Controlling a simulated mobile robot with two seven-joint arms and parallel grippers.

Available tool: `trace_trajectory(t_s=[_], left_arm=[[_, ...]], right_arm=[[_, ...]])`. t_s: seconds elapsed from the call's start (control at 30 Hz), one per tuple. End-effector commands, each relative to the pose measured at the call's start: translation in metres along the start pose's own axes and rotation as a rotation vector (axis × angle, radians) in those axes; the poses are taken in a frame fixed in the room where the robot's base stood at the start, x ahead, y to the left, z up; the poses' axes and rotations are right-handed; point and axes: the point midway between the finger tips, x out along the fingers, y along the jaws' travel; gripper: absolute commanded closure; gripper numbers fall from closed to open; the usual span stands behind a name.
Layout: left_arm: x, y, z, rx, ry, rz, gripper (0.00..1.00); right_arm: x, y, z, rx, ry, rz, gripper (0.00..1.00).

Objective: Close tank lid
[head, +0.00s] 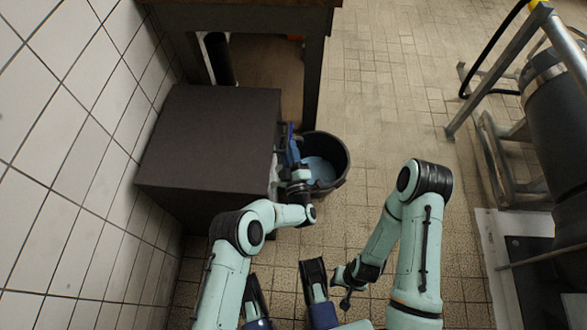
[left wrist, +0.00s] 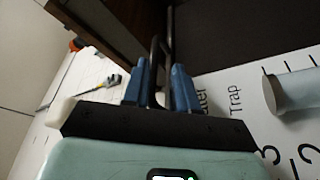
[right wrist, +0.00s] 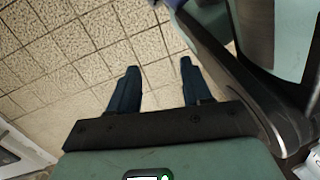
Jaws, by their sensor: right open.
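The tank looks like a dark box (head: 205,130) against the tiled wall in the head view, with a flat dark top. I cannot tell whether its lid sits fully down. In the left wrist view, a white face (left wrist: 235,125) reads "Trap", below a dark panel (left wrist: 245,45). My left gripper (head: 291,145) is at the box's right side. Its blue fingers (left wrist: 160,75) are close together on either side of a dark bar-like handle (left wrist: 156,50) and appear to hold it. My right gripper (right wrist: 155,75) is open and empty above the floor.
A dark bucket (head: 335,150) with a pale blue inside stands right of the box, close to my left gripper. A wooden table (head: 250,15) stands behind. A metal frame (head: 495,75) and a grey cylinder (head: 555,120) are at right. Tiled floor (head: 385,90) is free between.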

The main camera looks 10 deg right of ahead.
Motion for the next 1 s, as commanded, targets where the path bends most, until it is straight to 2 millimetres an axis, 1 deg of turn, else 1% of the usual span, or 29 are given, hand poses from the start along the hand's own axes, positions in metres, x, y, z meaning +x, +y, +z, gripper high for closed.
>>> trace_trajectory(t_s=[0.03, 0.2, 0.3, 0.4, 0.6, 1.0], left_arm=[[-0.014, -0.002, 0.000, 0.003, -0.008, -0.009, 0.77], [-0.052, -0.001, -0.001, 0.004, -0.005, -0.006, 0.77], [-0.070, 0.000, -0.002, 0.003, -0.001, -0.003, 0.77], [-0.084, 0.000, -0.001, 0.002, 0.000, -0.002, 0.77], [-0.095, 0.000, -0.001, 0.001, 0.003, 0.001, 0.77], [-0.095, 0.000, -0.001, 0.000, 0.004, 0.002, 0.77]], right_arm=[[-0.007, -0.006, -0.006, -0.008, 0.025, -0.011, 0.51], [-0.023, -0.022, -0.024, -0.029, 0.095, -0.042, 0.51], [-0.030, -0.029, -0.032, -0.038, 0.127, -0.056, 0.51], [-0.035, -0.034, -0.036, -0.044, 0.146, -0.065, 0.51], [-0.038, -0.038, -0.041, -0.048, 0.164, -0.073, 0.51], [-0.038, -0.038, -0.041, -0.047, 0.164, -0.073, 0.51]])
